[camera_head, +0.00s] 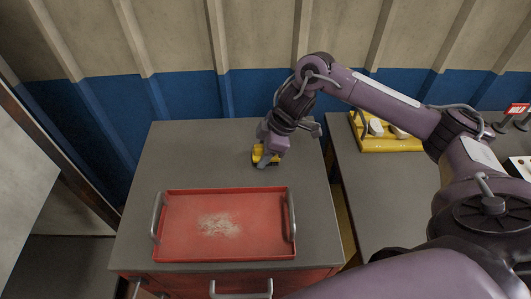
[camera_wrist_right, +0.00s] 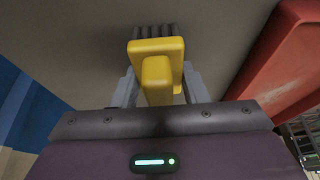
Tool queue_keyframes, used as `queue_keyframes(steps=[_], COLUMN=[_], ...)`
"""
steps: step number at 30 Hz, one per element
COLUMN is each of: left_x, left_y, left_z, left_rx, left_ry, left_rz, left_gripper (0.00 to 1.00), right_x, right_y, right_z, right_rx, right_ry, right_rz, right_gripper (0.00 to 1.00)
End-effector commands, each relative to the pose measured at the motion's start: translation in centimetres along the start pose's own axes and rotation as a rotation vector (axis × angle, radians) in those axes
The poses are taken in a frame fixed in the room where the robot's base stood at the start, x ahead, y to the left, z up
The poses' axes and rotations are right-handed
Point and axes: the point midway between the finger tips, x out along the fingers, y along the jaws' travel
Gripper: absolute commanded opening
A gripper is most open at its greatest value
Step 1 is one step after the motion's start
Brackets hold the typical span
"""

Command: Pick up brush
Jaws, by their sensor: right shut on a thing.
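The brush (camera_wrist_right: 156,50) has a yellow body and handle with dark bristles at its far end in the right wrist view. In the head view the brush (camera_head: 259,156) is a small yellow shape at the back right of the grey cabinet top, partly hidden by my gripper. My right gripper (camera_wrist_right: 158,88) is shut on the brush handle, one finger on each side. In the head view my right gripper (camera_head: 265,158) is low over the cabinet top, behind the red tray. I cannot tell whether the bristles touch the surface. My left gripper is not in view.
A red tray (camera_head: 172,250) with metal side handles and pale dust on its floor stands in front of the brush. A yellow tray (camera_head: 392,146) with pale pieces lies on the right-hand bench (camera_head: 370,200). The cabinet top (camera_head: 190,150) is clear left of the brush. A wall stands behind.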

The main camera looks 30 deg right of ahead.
Motion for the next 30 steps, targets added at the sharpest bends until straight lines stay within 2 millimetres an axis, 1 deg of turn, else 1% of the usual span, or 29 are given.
queue_keyframes(steps=[5,8,11,14,16,18,21,27,30], left_x=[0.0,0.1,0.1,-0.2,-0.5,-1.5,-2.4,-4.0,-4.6], left_y=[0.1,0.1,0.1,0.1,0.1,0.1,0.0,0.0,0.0], left_z=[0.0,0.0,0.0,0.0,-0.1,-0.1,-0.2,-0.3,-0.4], left_rx=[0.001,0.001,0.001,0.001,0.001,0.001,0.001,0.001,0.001], left_ry=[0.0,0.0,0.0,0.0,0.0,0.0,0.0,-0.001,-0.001], left_rz=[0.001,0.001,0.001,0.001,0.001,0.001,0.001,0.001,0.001], left_gripper=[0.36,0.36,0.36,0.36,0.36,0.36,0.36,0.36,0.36], right_x=[-0.4,-1.1,-2.2,-4.2,-5.9,-7.9,-10.2,-14.2,-15.7], right_y=[0.1,0.1,0.1,0.2,0.2,0.2,0.2,0.1,0.1], right_z=[-0.2,-0.5,-1.0,-1.8,-2.5,-3.3,-4.2,-5.9,-6.5], right_rx=[-0.001,-0.001,-0.003,-0.004,-0.004,-0.003,-0.003,-0.002,-0.001], right_ry=[0.001,0.003,0.003,0.004,0.003,0.001,0.002,0.001,0.001], right_rz=[0.001,0.003,0.004,0.006,0.008,0.009,0.008,0.006,0.005], right_gripper=[0.15,0.15,0.15,0.15,0.15,0.15,0.15,0.15,0.15])
